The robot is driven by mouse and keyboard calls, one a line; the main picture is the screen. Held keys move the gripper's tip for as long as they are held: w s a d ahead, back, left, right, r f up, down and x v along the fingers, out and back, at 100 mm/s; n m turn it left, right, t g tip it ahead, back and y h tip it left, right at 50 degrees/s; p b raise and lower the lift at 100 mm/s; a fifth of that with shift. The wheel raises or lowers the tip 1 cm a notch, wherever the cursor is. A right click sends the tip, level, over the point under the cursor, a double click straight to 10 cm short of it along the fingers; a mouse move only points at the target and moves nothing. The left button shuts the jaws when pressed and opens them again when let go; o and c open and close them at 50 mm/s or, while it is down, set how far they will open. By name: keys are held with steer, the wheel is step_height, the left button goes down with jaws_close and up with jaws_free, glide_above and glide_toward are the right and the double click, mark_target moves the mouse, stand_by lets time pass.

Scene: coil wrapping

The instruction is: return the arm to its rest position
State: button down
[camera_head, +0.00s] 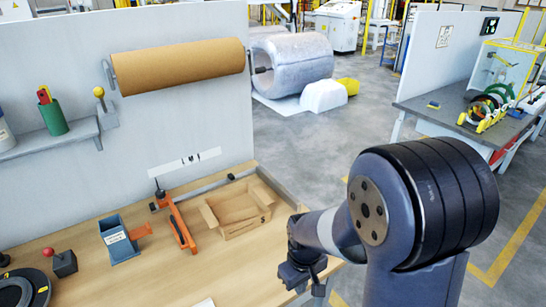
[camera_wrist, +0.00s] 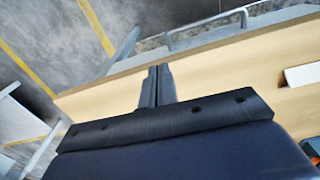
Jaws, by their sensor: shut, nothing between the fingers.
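My arm rises at the right of the head view, its dark elbow joint close to the camera. Below the fingers, that view shows the bench's edge and the grey floor.
On the bench are an orange clamp-like tool (camera_head: 180,222), an open cardboard box (camera_head: 208,215), a blue-grey holder (camera_head: 118,240) and a red-knobbed block (camera_head: 63,263). A brown paper roll (camera_head: 180,66) hangs on the panel behind.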

step_height(320, 180, up, 6)
steer(key=shift+r, duration=0.25)
stand_by(0.5)
